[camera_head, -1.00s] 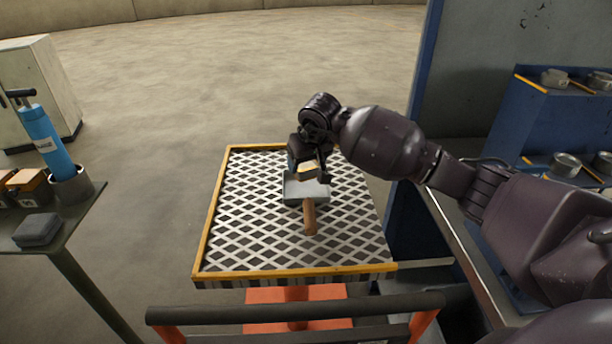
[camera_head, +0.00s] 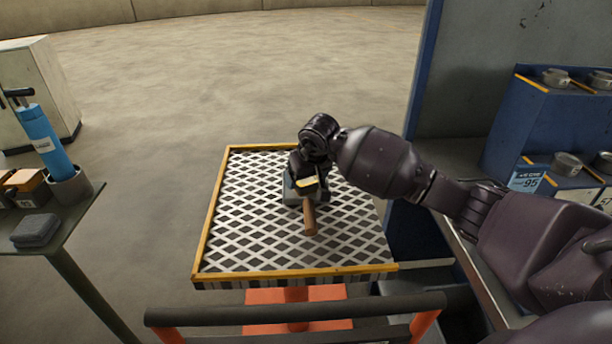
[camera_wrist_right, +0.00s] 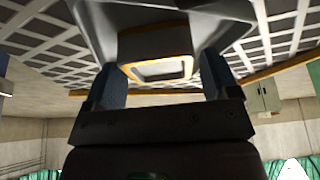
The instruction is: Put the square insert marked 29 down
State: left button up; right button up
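The square insert (camera_head: 307,182) shows as a small dark block with a yellow-edged face. It also shows in the right wrist view (camera_wrist_right: 160,68), between the two fingers. I cannot read a number on it. My right gripper (camera_head: 303,178) is shut on it, pointing down over a grey pan with a wooden handle (camera_head: 310,218). The pan's grey sloping surface fills the top of the right wrist view (camera_wrist_right: 95,18). Whether the insert touches the pan is hidden. My left gripper is not in view.
The pan lies on a lattice-topped table (camera_head: 250,240) with yellow edges, mostly clear around it. A blue shelf (camera_head: 530,110) with metal pans stands right. A dark side table (camera_head: 75,215) with a blue cylinder (camera_head: 42,135) and boxes stands left. A dark rail (camera_head: 295,312) runs in front.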

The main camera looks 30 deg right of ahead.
jog(key=shift+o, duration=0.7)
jog(key=shift+r, duration=0.25)
jog(key=p+v, duration=0.1)
jog(key=v, duration=1)
jog(key=shift+s+r, duration=0.15)
jog(key=shift+r, duration=0.2)
jog(key=shift+r, duration=0.1)
